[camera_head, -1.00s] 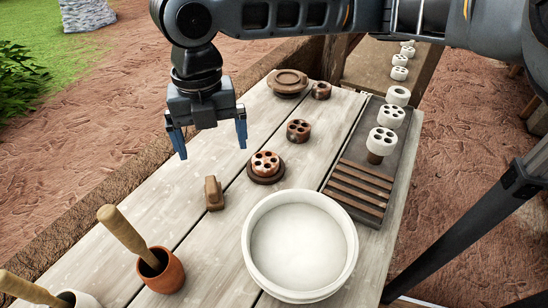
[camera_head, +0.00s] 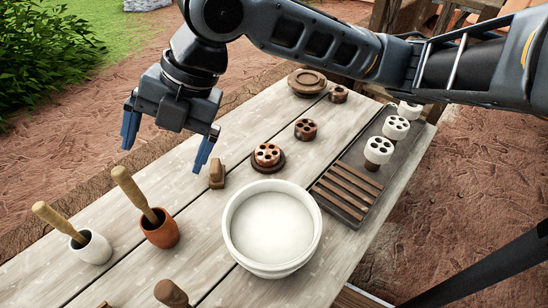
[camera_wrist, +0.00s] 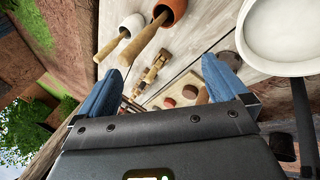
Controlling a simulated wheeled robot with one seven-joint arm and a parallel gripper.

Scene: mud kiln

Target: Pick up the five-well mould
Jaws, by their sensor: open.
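Several round moulds with wells in their tops stand on the table; I cannot surely count the wells on each. A reddish-brown mould (camera_head: 267,154) sits on a dark disc (camera_head: 268,165) near the middle. A darker brown mould (camera_head: 305,129) stands behind it, and a small brown piece (camera_head: 338,94) farther back. White moulds (camera_head: 378,150) stand in a row on the dark rack at right. My gripper (camera_head: 167,141) is open and empty, in the air left of the moulds. Its two blue fingers show in the wrist view (camera_wrist: 160,80), with no mould between them.
A large white basin (camera_head: 233,240) stands in front of the moulds. A small wooden block (camera_head: 217,174) is near my gripper. A terracotta mortar (camera_head: 161,236) and white mortar (camera_head: 92,250) hold upright-leaning pestles. A dark slatted rack (camera_head: 345,196) lies at right. A lidded brown dish (camera_head: 307,82) is at the back.

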